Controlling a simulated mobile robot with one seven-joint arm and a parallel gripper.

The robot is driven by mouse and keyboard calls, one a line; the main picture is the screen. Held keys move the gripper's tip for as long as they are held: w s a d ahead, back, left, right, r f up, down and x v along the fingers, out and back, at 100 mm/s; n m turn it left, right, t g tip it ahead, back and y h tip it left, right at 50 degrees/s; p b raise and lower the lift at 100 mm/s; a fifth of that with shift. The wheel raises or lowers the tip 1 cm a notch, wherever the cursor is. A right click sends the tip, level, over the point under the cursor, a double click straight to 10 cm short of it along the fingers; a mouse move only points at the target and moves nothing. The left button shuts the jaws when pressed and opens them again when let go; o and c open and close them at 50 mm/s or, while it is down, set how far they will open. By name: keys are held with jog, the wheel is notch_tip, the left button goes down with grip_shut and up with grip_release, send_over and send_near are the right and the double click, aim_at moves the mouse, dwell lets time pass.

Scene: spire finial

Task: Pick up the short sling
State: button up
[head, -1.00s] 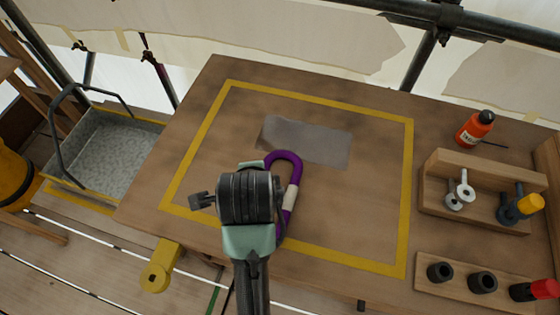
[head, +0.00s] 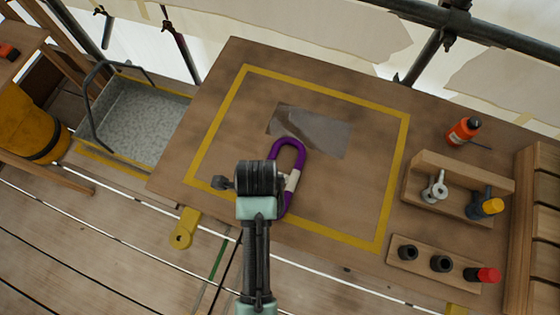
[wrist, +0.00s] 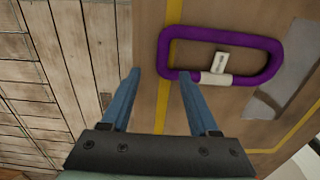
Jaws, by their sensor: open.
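In the head view my wrist hides the left part of the loop and the fingers.
A grey patch (head: 322,134) lies beside the loop. At the right are an orange bottle (head: 463,132), a wooden rack (head: 455,172) with metal fittings and a board (head: 434,267) with black sockets. A grey metal tub (head: 143,120) stands left of the table.

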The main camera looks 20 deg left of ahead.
jog(key=shift+w+a+f, duration=0.1)
jog(key=shift+a+f, duration=0.05)
jog(key=shift+f, duration=1.8)
jog(key=shift+w+a+f, duration=0.1)
jog(key=shift+a+f, duration=0.05)
jog(key=shift+f, duration=1.75)
jog(key=shift+c, duration=0.2)
grip_shut()
